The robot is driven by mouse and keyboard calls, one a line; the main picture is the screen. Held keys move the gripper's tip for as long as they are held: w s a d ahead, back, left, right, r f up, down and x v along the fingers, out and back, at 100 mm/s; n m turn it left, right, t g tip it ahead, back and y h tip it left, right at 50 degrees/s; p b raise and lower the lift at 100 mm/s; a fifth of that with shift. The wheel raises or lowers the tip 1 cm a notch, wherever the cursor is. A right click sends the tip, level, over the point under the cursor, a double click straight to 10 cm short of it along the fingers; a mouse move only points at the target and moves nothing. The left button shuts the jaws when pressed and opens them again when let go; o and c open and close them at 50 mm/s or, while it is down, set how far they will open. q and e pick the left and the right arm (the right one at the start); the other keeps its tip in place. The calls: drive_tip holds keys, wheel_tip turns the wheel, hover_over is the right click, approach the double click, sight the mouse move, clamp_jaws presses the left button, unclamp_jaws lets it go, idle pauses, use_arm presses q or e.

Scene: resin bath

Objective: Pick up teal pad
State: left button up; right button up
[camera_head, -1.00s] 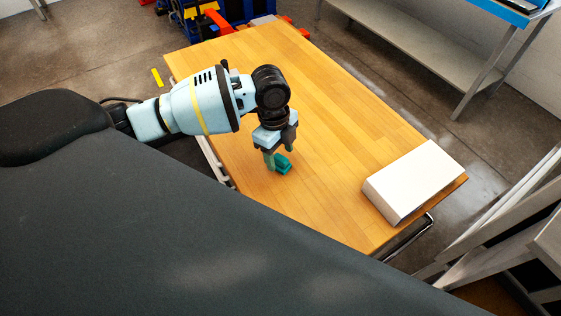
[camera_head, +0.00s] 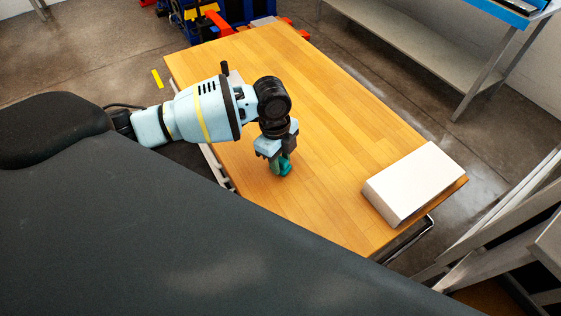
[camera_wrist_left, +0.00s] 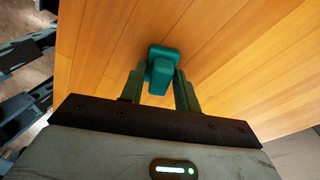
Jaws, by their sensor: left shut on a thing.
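The teal pad (camera_head: 285,170) is a small teal block on the wooden table (camera_head: 330,130), left of the white box. My left gripper (camera_head: 279,166) comes down over it from above and is shut on it. In the left wrist view, the teal pad (camera_wrist_left: 161,68) sits between the two green fingers of my left gripper (camera_wrist_left: 160,88), with its wider end past the fingertips. I cannot tell whether the pad is clear of the table top. My right gripper is not in view.
A white box (camera_head: 412,185) lies at the table's right corner. The table between it and my left gripper is clear. A grey bench (camera_head: 410,45) with a shelf stands beyond the table at the upper right. Red and blue equipment (camera_head: 225,18) stands behind the far end.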

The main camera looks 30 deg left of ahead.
sight(280, 160)
use_arm(q)
drive_tip(key=shift+r, duration=0.5)
wheel_tip(280, 160, up, 3)
drive_tip(key=shift+s+a+f, duration=0.15)
drive_tip(key=s+a+r, duration=0.1)
drive_tip(key=s+a, duration=0.8)
drive_tip(key=s, duration=0.3)
drive_tip(key=shift+a+r, duration=0.2)
drive_tip(key=shift+a, duration=0.2)
